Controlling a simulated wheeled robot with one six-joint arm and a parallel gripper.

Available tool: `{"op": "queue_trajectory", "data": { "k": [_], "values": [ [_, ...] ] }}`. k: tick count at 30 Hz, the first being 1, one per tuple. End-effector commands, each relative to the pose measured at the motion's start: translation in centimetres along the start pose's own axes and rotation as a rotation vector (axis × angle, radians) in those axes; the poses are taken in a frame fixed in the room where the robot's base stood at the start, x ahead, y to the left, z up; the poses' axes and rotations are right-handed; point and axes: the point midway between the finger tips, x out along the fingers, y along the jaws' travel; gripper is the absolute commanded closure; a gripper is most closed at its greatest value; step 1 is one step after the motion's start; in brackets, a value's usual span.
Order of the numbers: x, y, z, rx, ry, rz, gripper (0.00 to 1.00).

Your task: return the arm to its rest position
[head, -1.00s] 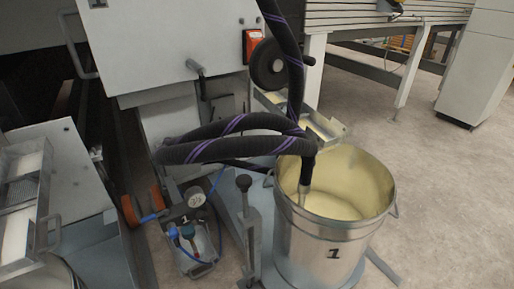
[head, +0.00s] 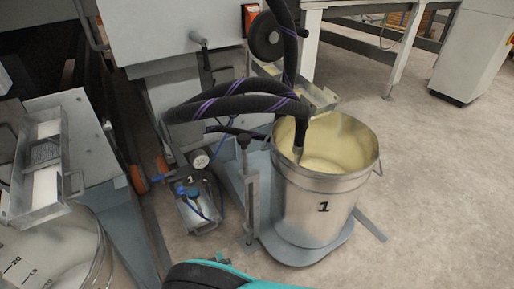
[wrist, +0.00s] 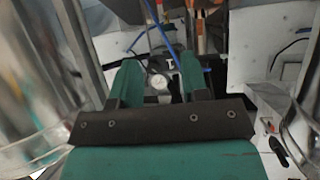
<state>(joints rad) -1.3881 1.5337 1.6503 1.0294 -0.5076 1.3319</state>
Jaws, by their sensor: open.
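My gripper (wrist: 160,68) shows in the wrist view with its two green fingers apart and nothing between them. A teal and black part of my arm (head: 235,277) enters the head view at the bottom edge. The gripper's fingers are hidden in the head view.
The grey machine (head: 165,30) is behind. Floor (head: 440,180) at the right is clear.

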Motion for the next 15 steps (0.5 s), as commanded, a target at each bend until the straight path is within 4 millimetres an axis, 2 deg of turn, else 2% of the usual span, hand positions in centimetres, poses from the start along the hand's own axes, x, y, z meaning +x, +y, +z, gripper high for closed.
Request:
{"op": "queue_trajectory", "data": {
  "k": [1,5,10,13,15],
  "values": [
    [0.1,0.5,-1.4,0.017,-0.015,0.027,0.58],
    [0.3,2.2,-4.5,0.052,-0.08,0.102,0.58],
    [-0.3,5.4,-9.9,0.111,-0.21,0.202,0.58],
    [-1.8,8.4,-14.0,0.155,-0.332,0.254,0.58],
    [-3.6,10.6,-16.9,0.183,-0.428,0.268,0.58]
  ]
}}
